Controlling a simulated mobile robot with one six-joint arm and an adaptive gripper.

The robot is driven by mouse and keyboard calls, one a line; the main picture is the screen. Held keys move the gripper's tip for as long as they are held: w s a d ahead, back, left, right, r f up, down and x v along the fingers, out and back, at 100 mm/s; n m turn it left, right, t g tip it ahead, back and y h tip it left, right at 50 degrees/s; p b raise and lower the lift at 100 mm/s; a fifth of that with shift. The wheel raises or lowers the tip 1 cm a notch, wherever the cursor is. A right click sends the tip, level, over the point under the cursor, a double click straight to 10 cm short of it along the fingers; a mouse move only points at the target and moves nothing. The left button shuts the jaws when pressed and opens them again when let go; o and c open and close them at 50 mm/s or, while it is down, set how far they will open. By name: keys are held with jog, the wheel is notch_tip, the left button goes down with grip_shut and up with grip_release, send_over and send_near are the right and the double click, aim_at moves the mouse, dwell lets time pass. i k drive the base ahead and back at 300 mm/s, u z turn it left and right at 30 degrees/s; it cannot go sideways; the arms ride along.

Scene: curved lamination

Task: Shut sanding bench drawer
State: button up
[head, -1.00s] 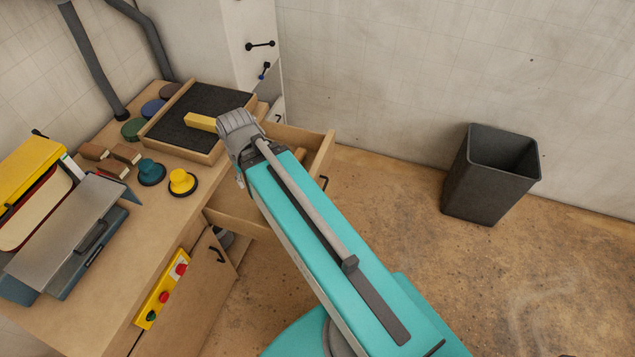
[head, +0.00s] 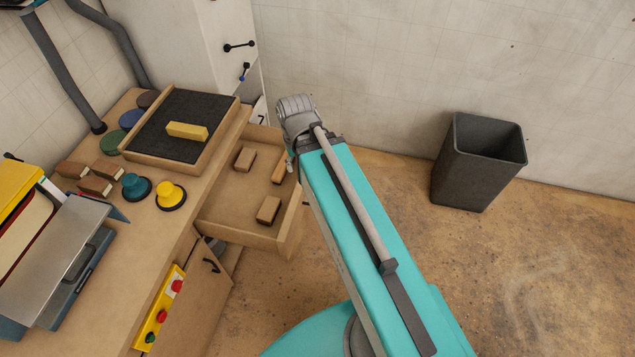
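The sanding bench drawer (head: 232,207) stands pulled out from the right side of the wooden bench (head: 150,240). Several small wooden blocks lie inside it, one of them a block (head: 268,210) near the front corner. My teal arm reaches up from the bottom of the head view, and its grey wrist is over or beside the drawer's outer front. The arm hides part of that front and most of its handle. My gripper's fingers are hidden behind the wrist, so I cannot tell whether they are open or touch the drawer.
A cabinet door (head: 208,290) below the drawer stands ajar. A dark bin (head: 478,165) stands right on open floor.

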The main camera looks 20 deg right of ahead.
aim_at(228, 213)
jog(key=z, duration=1.3)
jog(key=i, duration=0.85)
jog(key=u, duration=1.6)
